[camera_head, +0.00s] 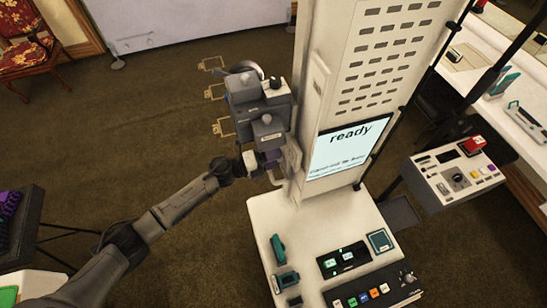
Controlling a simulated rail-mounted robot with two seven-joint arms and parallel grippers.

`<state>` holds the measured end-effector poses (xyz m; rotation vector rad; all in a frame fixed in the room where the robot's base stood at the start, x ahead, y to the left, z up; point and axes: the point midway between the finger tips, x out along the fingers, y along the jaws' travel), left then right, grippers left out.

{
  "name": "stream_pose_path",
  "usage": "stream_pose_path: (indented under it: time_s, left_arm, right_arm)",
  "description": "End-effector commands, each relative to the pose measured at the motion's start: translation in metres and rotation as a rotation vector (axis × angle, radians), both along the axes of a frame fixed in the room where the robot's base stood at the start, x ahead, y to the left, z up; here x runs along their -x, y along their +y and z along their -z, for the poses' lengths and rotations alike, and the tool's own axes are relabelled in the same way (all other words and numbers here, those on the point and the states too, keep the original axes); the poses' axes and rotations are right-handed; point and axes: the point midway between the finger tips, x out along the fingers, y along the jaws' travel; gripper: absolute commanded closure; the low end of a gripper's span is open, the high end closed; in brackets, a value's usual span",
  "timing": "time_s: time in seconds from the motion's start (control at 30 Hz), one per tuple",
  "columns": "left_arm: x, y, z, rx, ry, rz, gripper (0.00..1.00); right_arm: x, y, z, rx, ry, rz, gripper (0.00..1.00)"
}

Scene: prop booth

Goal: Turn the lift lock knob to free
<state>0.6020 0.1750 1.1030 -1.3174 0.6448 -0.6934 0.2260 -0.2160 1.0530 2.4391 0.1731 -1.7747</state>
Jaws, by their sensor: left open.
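My left arm reaches in from the lower left, and my left gripper (268,165) is at the left side of the tall white column (311,100). It is open, just below the grey boxes (246,112) fixed to the column; its fingertips are small and partly hidden. A small dark knob (276,83) sits on top of the upper grey box, above the gripper and apart from it. Other knobs show on the white console and on the side control box; no label is readable, so I cannot tell which is the lift lock knob. My right gripper is out of view.
The column's screen (341,149) reads "ready". The white console (262,219) below holds buttons and teal items. A control box (435,190) with a red button (473,145) stands at right. Thin brass brackets (216,92) stick out left of the grey boxes.

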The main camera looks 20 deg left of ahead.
Motion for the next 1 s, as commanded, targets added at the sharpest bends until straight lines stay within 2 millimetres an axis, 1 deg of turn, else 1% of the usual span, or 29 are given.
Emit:
stream_pose_path:
  time_s: [0.17,0.27,0.7,0.8,1.0]
  left_arm:
    - [0.002,0.002,0.000,-0.001,-0.001,0.000,0.43]
    - [0.008,0.010,0.001,-0.001,0.000,-0.001,0.43]
    - [0.062,0.074,0.000,-0.003,0.001,0.000,0.43]
    - [0.072,0.085,-0.001,-0.003,0.001,0.001,0.43]
    - [0.084,0.100,-0.003,-0.001,0.001,-0.001,0.43]
  right_arm:
    - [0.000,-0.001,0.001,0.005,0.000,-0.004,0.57]
    - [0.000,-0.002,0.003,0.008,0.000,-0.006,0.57]
    - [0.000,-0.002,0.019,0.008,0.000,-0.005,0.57]
    - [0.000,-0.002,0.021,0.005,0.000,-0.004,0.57]
    - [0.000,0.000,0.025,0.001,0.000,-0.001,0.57]
